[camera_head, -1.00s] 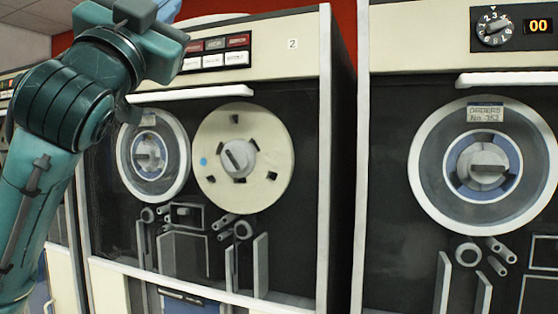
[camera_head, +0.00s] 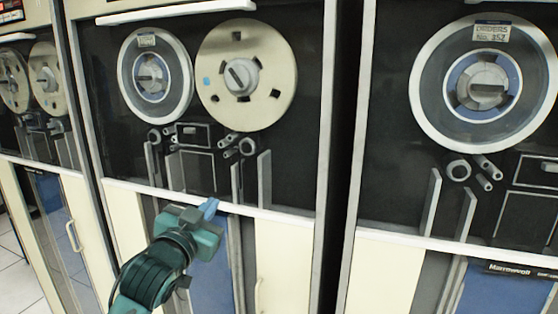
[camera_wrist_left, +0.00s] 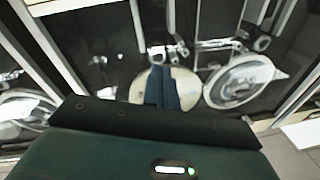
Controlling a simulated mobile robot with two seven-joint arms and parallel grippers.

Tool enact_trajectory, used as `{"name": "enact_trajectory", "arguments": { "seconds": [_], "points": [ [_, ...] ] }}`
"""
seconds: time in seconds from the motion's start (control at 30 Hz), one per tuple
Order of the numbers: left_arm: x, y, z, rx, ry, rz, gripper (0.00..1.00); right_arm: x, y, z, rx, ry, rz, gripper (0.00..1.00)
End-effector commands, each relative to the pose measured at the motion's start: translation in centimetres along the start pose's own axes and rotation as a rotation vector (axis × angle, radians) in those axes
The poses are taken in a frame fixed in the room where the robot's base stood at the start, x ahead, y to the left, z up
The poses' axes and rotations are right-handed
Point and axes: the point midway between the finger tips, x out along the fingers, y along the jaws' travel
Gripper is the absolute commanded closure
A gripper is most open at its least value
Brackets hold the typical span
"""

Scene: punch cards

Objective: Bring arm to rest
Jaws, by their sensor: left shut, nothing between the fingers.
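My left gripper (camera_head: 210,207) is low in the head view, in front of the lower edge of the middle tape cabinet's window. Its blue fingers are together with nothing between them. In the left wrist view the shut fingers (camera_wrist_left: 162,88) point away from me, in front of a cream reel. My left arm (camera_head: 155,272) comes up from the bottom left of the head view. My right gripper is not in view.
The middle cabinet holds a cream reel (camera_head: 246,74) and a grey reel (camera_head: 155,75) behind its window. The right cabinet has a large labelled reel (camera_head: 483,82). Another cabinet (camera_head: 38,130) stands at the left. Some tiled floor (camera_head: 15,270) shows at the lower left.

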Motion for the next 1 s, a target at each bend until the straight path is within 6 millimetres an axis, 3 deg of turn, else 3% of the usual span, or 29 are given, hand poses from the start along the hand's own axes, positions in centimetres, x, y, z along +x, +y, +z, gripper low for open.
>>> {"name": "enact_trajectory", "arguments": {
  "seconds": [0.03,0.2,0.27,0.4,0.5,0.6,0.7,0.83,1.0],
  "points": [
    [-1.3,1.6,4.2,-0.032,-0.066,0.021,1.0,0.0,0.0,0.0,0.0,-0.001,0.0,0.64],
    [-6.8,6.3,15.0,-0.12,-0.246,0.072,1.0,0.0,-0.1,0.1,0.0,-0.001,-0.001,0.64],
    [-9.4,7.9,18.5,-0.15,-0.311,0.087,1.0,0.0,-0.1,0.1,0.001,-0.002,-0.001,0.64],
    [-16.7,11.7,25.6,-0.217,-0.465,0.115,1.0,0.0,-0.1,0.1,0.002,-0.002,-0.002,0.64],
    [-22.2,13.9,29.3,-0.26,-0.568,0.127,1.0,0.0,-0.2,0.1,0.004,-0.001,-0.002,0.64],
    [-27.1,15.7,31.8,-0.291,-0.653,0.137,1.0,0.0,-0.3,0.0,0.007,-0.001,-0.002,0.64],
    [-30.6,16.8,33.3,-0.311,-0.712,0.141,1.0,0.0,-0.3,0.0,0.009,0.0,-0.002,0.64],
    [-32.8,17.5,34.0,-0.324,-0.747,0.144,1.0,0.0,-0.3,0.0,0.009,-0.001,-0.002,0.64],
    [-33.1,17.6,34.1,-0.325,-0.752,0.144,1.0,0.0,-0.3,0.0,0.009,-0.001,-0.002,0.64]
  ]
}}
